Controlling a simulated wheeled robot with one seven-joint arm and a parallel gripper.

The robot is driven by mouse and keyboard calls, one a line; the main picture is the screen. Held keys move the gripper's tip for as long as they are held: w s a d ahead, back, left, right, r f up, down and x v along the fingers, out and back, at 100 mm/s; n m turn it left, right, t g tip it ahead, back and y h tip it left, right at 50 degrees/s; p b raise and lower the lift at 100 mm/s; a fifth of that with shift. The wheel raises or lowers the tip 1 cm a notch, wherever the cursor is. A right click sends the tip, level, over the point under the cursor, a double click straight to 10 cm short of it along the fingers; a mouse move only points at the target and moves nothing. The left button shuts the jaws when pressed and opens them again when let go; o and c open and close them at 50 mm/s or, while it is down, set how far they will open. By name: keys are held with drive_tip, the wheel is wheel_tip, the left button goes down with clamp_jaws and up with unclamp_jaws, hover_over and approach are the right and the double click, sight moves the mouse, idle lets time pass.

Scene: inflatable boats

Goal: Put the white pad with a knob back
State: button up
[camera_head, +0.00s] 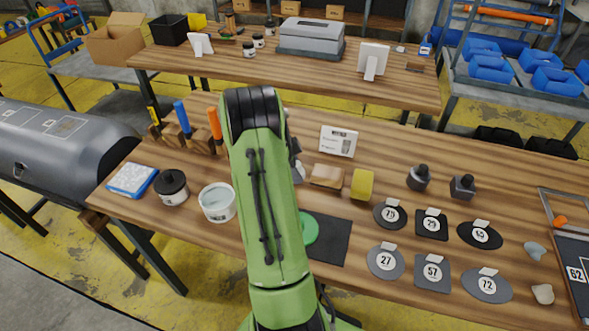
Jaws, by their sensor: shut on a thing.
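My green arm (265,200) rises through the middle of the picture and hides part of the workbench behind it. My gripper is hidden behind this arm, so neither its jaws nor what is between them shows. A small grey part shows at the arm's right edge, too covered to name. I cannot make out a white pad with a knob. Two dark pieces with knobs, one rounder (419,178) and one squarer (462,187), stand on the right half of the workbench (385,290).
Numbered dark patches (432,223) lie at the right. A yellow block (362,184), white box (338,141) and black mat (332,240) are near the middle. A white tub (217,202), black-lidded jar (171,187) and blue-edged white block (132,179) stand left.

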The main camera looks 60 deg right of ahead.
drive_tip(key=shift+f, duration=0.1)
drive_tip(key=o, duration=1)
drive_tip(key=p+v, duration=0.3)
drive_tip(key=v, duration=0.9)
drive_tip(key=shift+p, duration=0.3)
drive_tip(key=w+a+r+n+t, duration=0.25)
drive_tip(key=a+r+n, duration=0.4)
drive_tip(key=a, duration=0.35)
drive_tip(key=w+a+r+n+t, duration=0.1)
drive_tip(key=a+r+n+t, duration=0.2)
drive_tip(key=a+r+n, duration=0.6)
drive_tip(key=s+a+f+n+t, duration=0.1)
drive_tip(key=s+a+n, duration=0.2)
drive_tip(key=a, duration=0.3)
drive_tip(key=s+a+f+n+t+y, duration=0.1)
drive_tip(key=s+a+n, duration=0.3)
drive_tip(key=a+n, duration=0.2)
drive_tip(key=s+a+f+n+t+y, duration=0.1)
drive_tip(key=s+a+n+t, duration=0.1)
drive_tip(key=a+n, duration=0.3)
drive_tip(key=shift+s+a+f, duration=0.2)
drive_tip(key=shift+s+a, duration=0.2)
drive_tip(key=shift+a, duration=0.3)
drive_tip(key=shift+s+a+f, duration=0.2)
drive_tip(key=shift+s+a, duration=0.25)
drive_tip(key=shift+a, duration=0.25)
